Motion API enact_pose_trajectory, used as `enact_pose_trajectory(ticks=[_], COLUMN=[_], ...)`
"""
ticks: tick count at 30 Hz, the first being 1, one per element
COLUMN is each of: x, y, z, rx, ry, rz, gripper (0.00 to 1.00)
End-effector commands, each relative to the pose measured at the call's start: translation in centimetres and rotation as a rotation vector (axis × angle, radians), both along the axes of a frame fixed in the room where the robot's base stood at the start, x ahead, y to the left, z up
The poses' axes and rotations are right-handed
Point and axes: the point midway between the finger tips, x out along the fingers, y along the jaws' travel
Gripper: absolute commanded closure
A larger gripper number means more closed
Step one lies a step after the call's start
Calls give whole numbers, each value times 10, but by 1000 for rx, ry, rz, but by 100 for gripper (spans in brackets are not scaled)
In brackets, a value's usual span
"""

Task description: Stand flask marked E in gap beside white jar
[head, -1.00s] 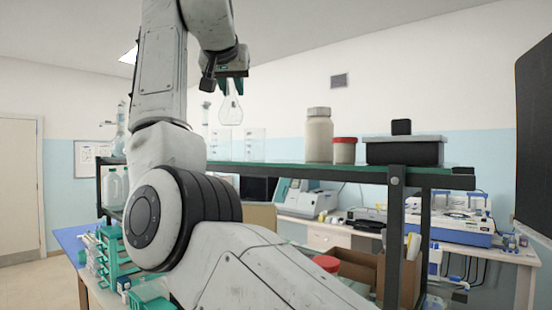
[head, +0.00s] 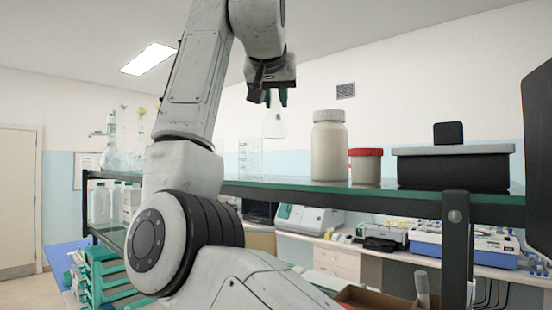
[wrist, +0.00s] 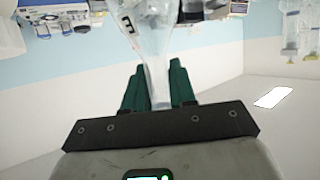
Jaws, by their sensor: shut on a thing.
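My gripper (head: 275,98) is shut on the neck of a clear glass flask (head: 274,125), which hangs upright above the shelf. In the wrist view the flask (wrist: 150,50) sits between the green fingers (wrist: 158,90) and shows a black letter E on its side. The white jar (head: 329,147), cream with a grey lid, stands on the shelf to the right of the flask. A stretch of bare shelf (head: 285,180) shows between the white jar and a clear beaker to its left. The flask's base is apart from the shelf.
The clear beaker (head: 250,158) stands left of the bare stretch. A red-lidded jar (head: 365,168) and a black box with a grey lid (head: 453,168) stand right of the white jar. More glassware (head: 116,150) is at the shelf's far left. My arm hides part of the shelf.

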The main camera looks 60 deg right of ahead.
Motion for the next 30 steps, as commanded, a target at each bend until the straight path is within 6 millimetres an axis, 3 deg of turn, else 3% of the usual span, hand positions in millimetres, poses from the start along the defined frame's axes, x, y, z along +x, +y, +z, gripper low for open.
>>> enact_pose_trajectory(ticks=[4, 18, 30], x=[1, 1, 0], y=[0, 0, 0], z=[-26, -78, -84], rx=[0, 0, -1], ry=[1, 0, 0], rz=[0, 0, -1], gripper=[92, 92, 92])
